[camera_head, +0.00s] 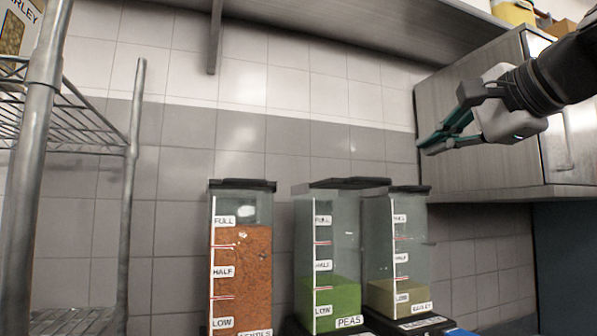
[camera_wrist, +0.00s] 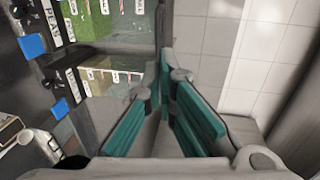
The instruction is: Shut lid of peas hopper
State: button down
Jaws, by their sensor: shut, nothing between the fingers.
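The peas hopper (camera_head: 333,260) is the middle clear container in the head view, labelled PEAS and holding green peas to a low level. Its dark lid (camera_head: 345,183) is at the top and reaches past the right side of the hopper; I cannot tell exactly how far it is open. The hopper also shows, turned sideways, at the upper left of the wrist view (camera_wrist: 92,35). My gripper (camera_head: 432,142) is above and to the right of the hoppers, apart from them, with its teal fingers shut and empty. The fingers also fill the middle of the wrist view (camera_wrist: 166,85).
A hopper of orange contents (camera_head: 240,270) stands left of the peas, and a tan-filled hopper (camera_head: 394,265) stands close on the right. A wire rack (camera_head: 133,150) is at the left. A metal cabinet (camera_head: 480,165) is behind my gripper, and a shelf (camera_head: 330,30) runs overhead.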

jog(key=p, duration=0.1)
send_near(352, 184)
jog(key=w+d, duration=0.2)
jog(key=w, duration=0.1)
jog(key=shift+w, duration=0.3)
